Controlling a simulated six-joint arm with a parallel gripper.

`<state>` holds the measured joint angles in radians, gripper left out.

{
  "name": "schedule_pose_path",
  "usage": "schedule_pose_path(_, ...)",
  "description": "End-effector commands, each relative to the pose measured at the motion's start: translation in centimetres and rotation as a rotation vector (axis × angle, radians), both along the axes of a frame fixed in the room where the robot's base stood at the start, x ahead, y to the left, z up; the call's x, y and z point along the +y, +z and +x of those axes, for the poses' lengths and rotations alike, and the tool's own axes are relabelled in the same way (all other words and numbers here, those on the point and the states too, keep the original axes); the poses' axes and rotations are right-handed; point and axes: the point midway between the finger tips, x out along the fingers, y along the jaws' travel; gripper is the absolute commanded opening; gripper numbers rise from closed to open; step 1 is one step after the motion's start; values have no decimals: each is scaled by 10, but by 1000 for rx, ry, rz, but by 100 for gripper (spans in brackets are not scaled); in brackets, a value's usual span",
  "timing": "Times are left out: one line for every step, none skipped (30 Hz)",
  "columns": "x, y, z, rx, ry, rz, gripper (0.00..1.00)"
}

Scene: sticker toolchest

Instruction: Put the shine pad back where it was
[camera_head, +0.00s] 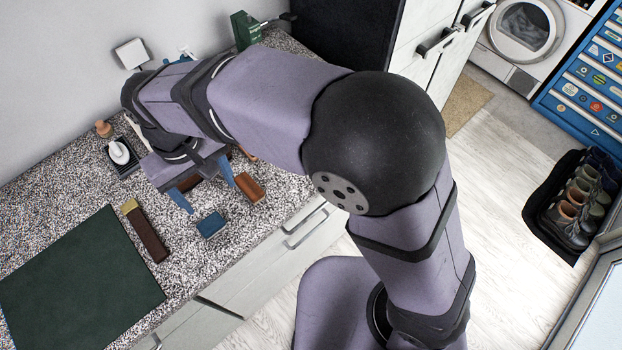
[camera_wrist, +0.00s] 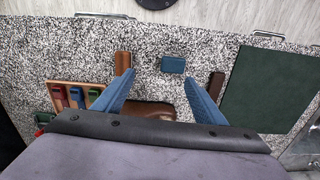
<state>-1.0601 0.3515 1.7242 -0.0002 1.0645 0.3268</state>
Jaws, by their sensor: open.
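A small blue block (camera_head: 211,224), which may be the shine pad, lies on the speckled counter near its front edge. It also shows in the wrist view (camera_wrist: 173,65), beyond my fingertips. My gripper (camera_head: 211,198) has its blue fingers pointing down over the counter, spread apart. In the wrist view my gripper (camera_wrist: 158,78) is open with nothing held. A brown oval thing (camera_wrist: 150,111) lies partly hidden beneath it. A brown block (camera_head: 250,187) and a dark brown bar with a tan end (camera_head: 149,234) lie on either side of the blue block.
A dark green mat (camera_head: 75,285) covers the counter at left. A wooden holder (camera_wrist: 80,95) carries red, blue and green pieces. A white-topped bottle (camera_head: 119,152) stands on a dark tray at the back. A green box (camera_head: 246,30) stands at the far end.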

Motion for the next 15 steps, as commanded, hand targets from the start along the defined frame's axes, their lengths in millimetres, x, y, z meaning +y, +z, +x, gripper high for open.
schedule_pose_path(-18, -1, 14, 0, -40, -1, 65)
schedule_pose_path(-29, -2, 22, 0, -61, -1, 65)
schedule_pose_path(-46, -3, 33, 0, -94, -1, 65)
schedule_pose_path(-60, -4, 41, 0, -121, -1, 65)
schedule_pose_path(-76, -6, 48, 0, -149, -1, 65)
schedule_pose_path(-99, -8, 57, 1, -191, -2, 65)
schedule_pose_path(-116, -10, 63, 1, -222, -2, 65)
schedule_pose_path(-134, -12, 68, 0, -255, -1, 65)
schedule_pose_path(-159, -15, 73, 0, -298, -1, 65)
schedule_pose_path(-177, -18, 75, 1, -330, -2, 65)
schedule_pose_path(-195, -20, 76, 0, -363, -1, 65)
schedule_pose_path(-218, -23, 76, 0, -406, -1, 65)
schedule_pose_path(-234, -26, 75, -1, -436, 0, 65)
schedule_pose_path(-250, -29, 72, 0, -467, -1, 65)
schedule_pose_path(-269, -32, 68, -1, -505, -1, 65)
